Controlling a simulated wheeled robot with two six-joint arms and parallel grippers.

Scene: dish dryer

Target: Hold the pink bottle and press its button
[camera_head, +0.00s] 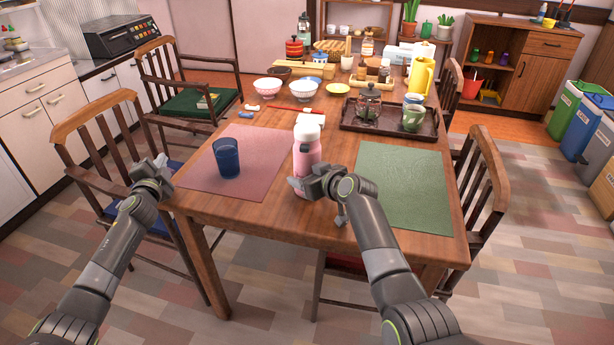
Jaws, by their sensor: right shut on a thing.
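The pink bottle (306,152) stands upright on the wooden table, between the two placemats, with a paler top (307,130). A button on it is too small to make out. My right gripper (303,184) is at the lower part of the bottle and shut on it; the gripper hides the bottle's base. My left gripper (160,166) is off the table's left edge, left of the pink placemat and away from the bottle. It holds nothing that I can see, and its jaw opening is too small to judge.
A blue cup (227,158) stands on the pink placemat (200,180). A green placemat (405,190) lies to the right. A dark tray (428,128) with a glass jar and cups is behind it. Several bowls are further back. Chairs flank the table (270,225).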

